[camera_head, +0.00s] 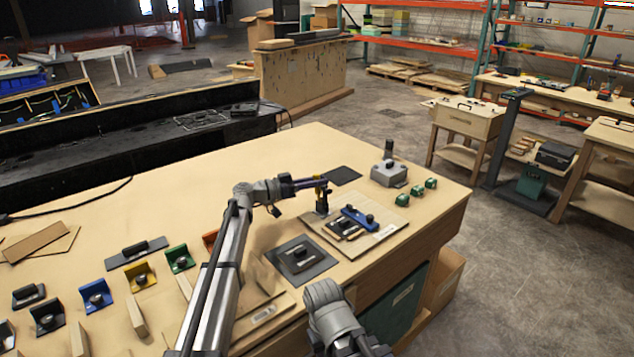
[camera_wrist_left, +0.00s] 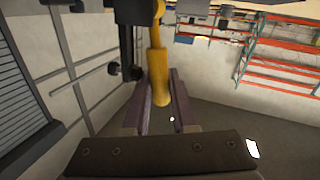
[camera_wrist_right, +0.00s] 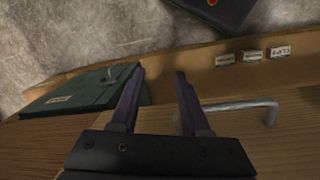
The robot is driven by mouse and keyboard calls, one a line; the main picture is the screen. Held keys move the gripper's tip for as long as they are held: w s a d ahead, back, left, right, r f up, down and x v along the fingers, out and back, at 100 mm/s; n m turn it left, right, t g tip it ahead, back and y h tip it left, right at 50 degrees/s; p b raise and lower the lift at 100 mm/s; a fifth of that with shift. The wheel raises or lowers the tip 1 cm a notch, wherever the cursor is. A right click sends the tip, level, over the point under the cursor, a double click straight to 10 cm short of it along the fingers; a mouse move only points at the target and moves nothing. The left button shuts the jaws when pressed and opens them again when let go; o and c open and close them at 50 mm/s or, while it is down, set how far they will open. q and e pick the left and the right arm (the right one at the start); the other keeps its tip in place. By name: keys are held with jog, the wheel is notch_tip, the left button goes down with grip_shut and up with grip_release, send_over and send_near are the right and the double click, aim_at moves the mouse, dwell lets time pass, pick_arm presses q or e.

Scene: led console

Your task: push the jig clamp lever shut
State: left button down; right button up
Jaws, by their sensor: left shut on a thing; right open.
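The jig board (camera_head: 388,234) lies near the right end of the workbench, with a blue bar (camera_head: 360,217) and dark parts on it. The clamp lever, a yellow handle (camera_wrist_left: 158,78), rises at the board's far left corner. My left gripper (camera_head: 326,182) is at the lever, shut on it; in the left wrist view the handle lies between the two fingers.
Several coloured brackets stand at left. A metal handle (camera_wrist_right: 245,105) juts near my right gripper.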

dwell(0.5)
pick_arm(q)
jog(key=n+b, duration=0.1)
jog(key=w+a+n+b, duration=0.1)
jog(key=shift+w+f+n+h, duration=0.2)
jog(key=shift+f+n+h, duration=0.1)
jog(key=shift+n, duration=0.1)
jog(key=c, duration=1)
grip_release()
jog(key=shift+r, duration=0.1)
